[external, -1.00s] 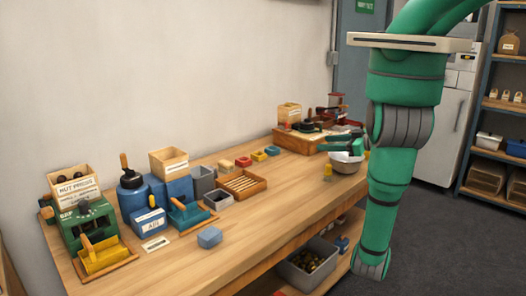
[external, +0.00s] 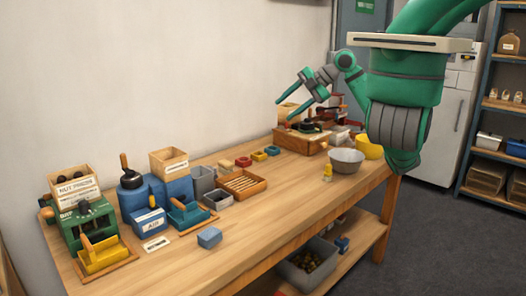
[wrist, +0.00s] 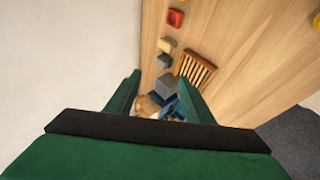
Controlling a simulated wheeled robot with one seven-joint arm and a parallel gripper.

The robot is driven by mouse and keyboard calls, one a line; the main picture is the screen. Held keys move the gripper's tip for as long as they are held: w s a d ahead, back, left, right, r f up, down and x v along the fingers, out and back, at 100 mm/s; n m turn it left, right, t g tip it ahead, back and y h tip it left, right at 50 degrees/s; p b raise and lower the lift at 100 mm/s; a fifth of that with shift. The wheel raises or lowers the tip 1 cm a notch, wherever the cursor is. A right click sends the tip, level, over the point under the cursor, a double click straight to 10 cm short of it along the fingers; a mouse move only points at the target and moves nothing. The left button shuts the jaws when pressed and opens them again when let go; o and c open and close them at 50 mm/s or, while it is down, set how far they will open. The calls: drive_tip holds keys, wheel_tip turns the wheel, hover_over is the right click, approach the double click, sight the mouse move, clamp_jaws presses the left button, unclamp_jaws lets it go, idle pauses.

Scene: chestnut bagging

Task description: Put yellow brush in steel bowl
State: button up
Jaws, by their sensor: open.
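A small yellow object (external: 327,172), which looks like the yellow brush, stands on the bench just left of and in front of the steel bowl (external: 346,161). The bowl is grey, upright and apart from it; its inside is barely visible. My gripper (external: 281,111) is open and empty, raised near the wall above the back of the bench, up and left of both. In the wrist view, my two fingers (wrist: 159,78) are spread with nothing between them. A yellow thing shows at that view's right edge (wrist: 317,20); I cannot tell if it is the brush.
A wooden slatted tray (external: 239,184), small coloured blocks and several boxes and tools fill the bench's left and back. The front strip of the bench (external: 270,222) is mostly clear. A grey bin (external: 308,266) sits below.

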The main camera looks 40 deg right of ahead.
drive_tip(key=s+d+f+n+g+h, duration=0.25)
drive_tip(key=s+d+f+g, duration=0.2)
drive_tip(key=f, duration=0.35)
drive_tip(key=g+h, duration=0.3)
drive_tip(key=g, duration=0.1)
hover_over(329, 165)
drive_tip(key=shift+m+y, duration=0.25)
drive_tip(key=shift+m, duration=0.2)
drive_tip(key=f, duration=0.6)
drive_tip(key=shift+w+d, duration=0.2)
drive_tip(key=shift+d, duration=0.1)
drive_tip(key=shift+s+d+f, duration=0.1)
drive_tip(key=shift+s+f, duration=0.05)
drive_tip(key=shift+f, duration=0.3)
drive_tip(key=f, duration=1)
drive_tip(key=shift+a, duration=0.25)
drive_tip(key=c, duration=1.2)
